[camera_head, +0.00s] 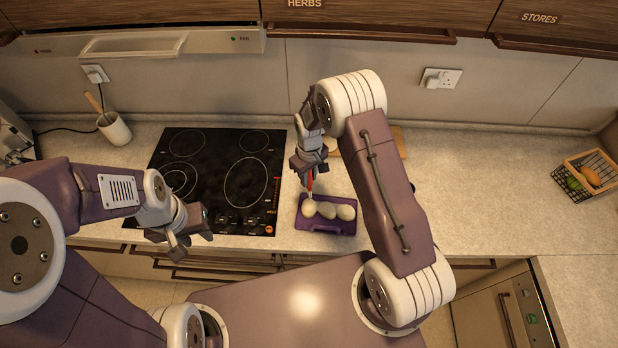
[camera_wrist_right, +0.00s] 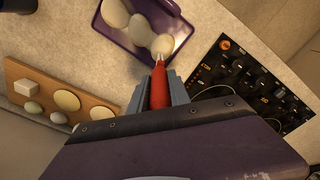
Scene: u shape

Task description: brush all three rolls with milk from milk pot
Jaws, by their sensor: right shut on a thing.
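Three pale rolls lie in a row on a purple tray (camera_head: 326,228): the left roll (camera_head: 309,208), the middle roll (camera_head: 327,210) and the right roll (camera_head: 346,212). My right gripper (camera_head: 311,166) is shut on a red-handled brush (camera_wrist_right: 159,88), pointing down above the tray. The brush tip is at the left roll (camera_wrist_right: 163,45) and seems to touch it. My left gripper (camera_head: 183,235) is empty, fingers apart, in front of the hob. I cannot make out the milk pot in either view.
A black hob (camera_head: 215,180) lies left of the tray. A wooden board (camera_wrist_right: 62,108) with several pale pieces is partly behind my right arm. A white pot with a wooden utensil (camera_head: 115,128) stands far left, a basket (camera_head: 590,172) far right.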

